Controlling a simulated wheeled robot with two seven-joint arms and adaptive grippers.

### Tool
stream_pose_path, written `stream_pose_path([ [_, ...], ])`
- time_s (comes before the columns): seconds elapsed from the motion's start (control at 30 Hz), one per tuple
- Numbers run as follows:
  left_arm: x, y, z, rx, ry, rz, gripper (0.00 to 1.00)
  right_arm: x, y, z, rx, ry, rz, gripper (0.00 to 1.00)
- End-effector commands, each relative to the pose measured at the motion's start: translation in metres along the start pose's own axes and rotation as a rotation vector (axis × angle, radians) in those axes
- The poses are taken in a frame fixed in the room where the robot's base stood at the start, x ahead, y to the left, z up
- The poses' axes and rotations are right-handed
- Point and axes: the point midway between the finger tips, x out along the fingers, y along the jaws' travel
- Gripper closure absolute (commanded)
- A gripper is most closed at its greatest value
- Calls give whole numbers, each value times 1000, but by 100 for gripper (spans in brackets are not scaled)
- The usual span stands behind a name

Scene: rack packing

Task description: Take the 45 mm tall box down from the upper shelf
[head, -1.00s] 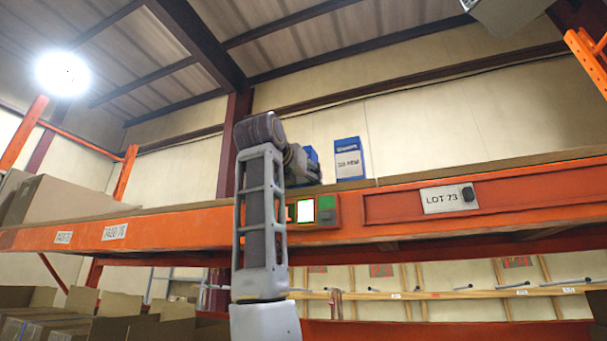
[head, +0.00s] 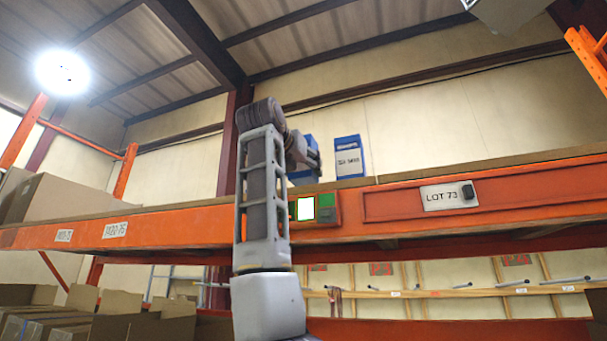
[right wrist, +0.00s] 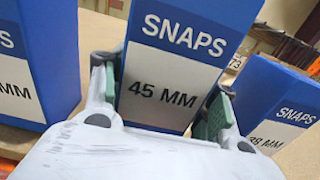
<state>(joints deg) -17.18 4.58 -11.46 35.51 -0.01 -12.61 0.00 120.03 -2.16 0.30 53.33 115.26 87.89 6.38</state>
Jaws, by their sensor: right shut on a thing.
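The 45 mm box (right wrist: 170,65) is blue with a white label reading "SNAPS" and "45 MM" in the right wrist view. My right gripper (right wrist: 165,100) is shut on it, with a green pad against each side. In the head view the gripper (head: 310,158) is at the upper shelf's front edge, and blue box parts (head: 303,178) show around it. Whether the box's base touches the shelf is hidden. My left gripper is not in view.
A blue box (head: 348,150) stands close on the right, and its "SNAPS" label also shows in the right wrist view (right wrist: 280,100). Another blue box (right wrist: 40,50) is close on the left. The upper shelf's orange beam (head: 400,200) runs across. Cartons (head: 70,200) stand at left.

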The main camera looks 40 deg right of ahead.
Motion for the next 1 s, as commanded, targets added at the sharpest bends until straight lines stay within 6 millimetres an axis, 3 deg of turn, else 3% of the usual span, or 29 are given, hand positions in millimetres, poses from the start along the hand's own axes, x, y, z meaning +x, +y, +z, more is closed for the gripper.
stream_pose_path([
  [0.1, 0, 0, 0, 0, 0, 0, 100, -2, 0, 7, 0, -2, 2, 75],
  [0.33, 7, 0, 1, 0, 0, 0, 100, -34, 0, 5, 1, -3, 3, 75],
  [1.0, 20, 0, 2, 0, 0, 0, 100, -158, 1, 6, -1, -3, 3, 75],
])
